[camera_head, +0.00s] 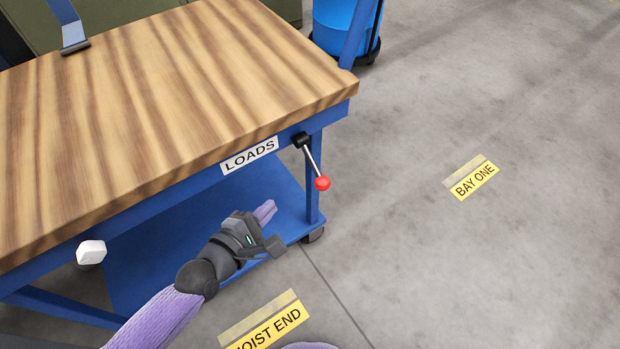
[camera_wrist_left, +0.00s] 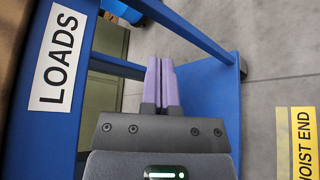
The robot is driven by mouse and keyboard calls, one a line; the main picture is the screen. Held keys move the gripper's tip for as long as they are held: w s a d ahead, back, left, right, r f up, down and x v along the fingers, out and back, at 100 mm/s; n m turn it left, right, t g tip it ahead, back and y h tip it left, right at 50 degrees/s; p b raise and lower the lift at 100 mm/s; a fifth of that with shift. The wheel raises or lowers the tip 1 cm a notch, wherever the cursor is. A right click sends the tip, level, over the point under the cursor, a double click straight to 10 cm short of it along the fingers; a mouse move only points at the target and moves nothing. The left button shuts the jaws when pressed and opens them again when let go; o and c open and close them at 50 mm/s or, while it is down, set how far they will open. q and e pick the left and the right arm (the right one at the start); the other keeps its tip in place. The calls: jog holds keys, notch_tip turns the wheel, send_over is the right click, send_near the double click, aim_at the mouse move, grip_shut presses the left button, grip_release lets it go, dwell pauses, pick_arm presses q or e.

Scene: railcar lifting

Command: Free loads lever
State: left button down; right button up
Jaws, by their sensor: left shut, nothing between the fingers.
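The loads lever (camera_head: 313,164) is a thin metal rod with a red ball on its end, on a black pivot at the right front corner of the blue bench frame. It slants down and right, beside the white LOADS label (camera_head: 249,155). The label also shows in the left wrist view (camera_wrist_left: 59,57). My left gripper (camera_head: 266,211) is shut and empty, below and left of the red ball and apart from it. In the left wrist view its purple fingers (camera_wrist_left: 161,86) are together. The lever is not visible in the left wrist view. My right gripper is not in view.
The wooden bench top (camera_head: 150,100) and its blue lower shelf (camera_head: 150,262) lie above and beneath my gripper. A blue bin (camera_head: 345,25) stands behind. Open floor lies right, with a BAY ONE sign (camera_head: 474,179).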

aim_at(313, 164)
pick_arm(q)
jog(key=f+b+x, duration=0.1)
jog(key=b+x, duration=0.4)
jog(key=x, duration=0.5)
jog(key=s+d+r, duration=0.2)
jog(key=r, duration=0.1)
jog(key=shift+s+d+p, duration=0.15)
jog(key=shift+d+p, duration=0.05)
jog(key=shift+p, duration=0.2)
jog(key=shift+r, duration=0.1)
